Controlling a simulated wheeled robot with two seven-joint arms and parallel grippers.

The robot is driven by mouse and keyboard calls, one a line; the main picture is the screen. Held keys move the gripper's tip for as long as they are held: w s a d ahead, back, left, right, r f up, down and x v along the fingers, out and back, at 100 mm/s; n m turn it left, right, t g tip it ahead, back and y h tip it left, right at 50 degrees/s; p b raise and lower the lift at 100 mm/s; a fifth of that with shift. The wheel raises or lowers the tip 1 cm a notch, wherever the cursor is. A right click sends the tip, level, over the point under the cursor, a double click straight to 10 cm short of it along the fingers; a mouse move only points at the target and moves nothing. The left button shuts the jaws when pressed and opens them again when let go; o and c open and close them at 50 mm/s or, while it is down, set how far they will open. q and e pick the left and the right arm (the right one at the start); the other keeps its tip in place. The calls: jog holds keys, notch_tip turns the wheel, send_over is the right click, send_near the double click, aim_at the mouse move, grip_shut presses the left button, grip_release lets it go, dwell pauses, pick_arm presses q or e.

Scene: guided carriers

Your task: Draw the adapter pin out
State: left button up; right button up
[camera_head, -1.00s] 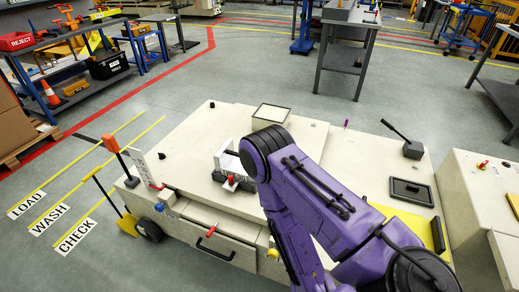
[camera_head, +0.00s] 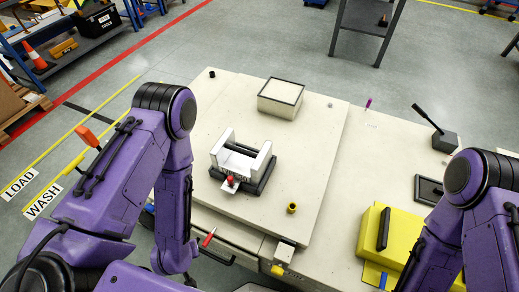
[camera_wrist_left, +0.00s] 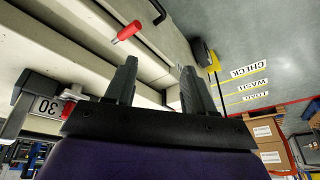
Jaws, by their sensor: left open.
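A white U-shaped holder (camera_head: 240,158) sits on a dark base on the pale cart top, with a small red-topped piece (camera_head: 231,181) at its front. A red-handled pin (camera_head: 209,237) sticks out at the cart's front edge; it also shows in the left wrist view as a red grip (camera_wrist_left: 130,31). I cannot tell for certain which is the adapter pin. My left gripper (camera_wrist_left: 159,70) is open and empty, apart from the red grip. It is hidden in the head view below my left arm. My right arm is at the right edge; its gripper is not visible.
A pale open-topped box (camera_head: 280,98) stands behind the holder. A small yellow knob (camera_head: 292,208) is on the cart top. A yellow block (camera_head: 393,238) and a black lever (camera_head: 428,118) are at the right. The cart top around the holder is mostly clear.

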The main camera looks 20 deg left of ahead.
pick_arm(q)
jog(key=w+d+f+m+h+b, duration=0.25)
jog(key=w+d, duration=0.25)
jog(key=w, duration=0.6)
notch_tip(320, 180, up, 10)
jog(key=m+g+b, duration=0.2)
jog(key=m+g, duration=0.1)
jog(key=m, duration=0.3)
send_over(230, 178)
jog(key=shift+w, duration=0.1)
notch_tip(230, 178, down, 10)
jog(key=shift+f+b, duration=0.1)
jog(key=shift+b, duration=0.4)
jog(key=shift+c, duration=0.3)
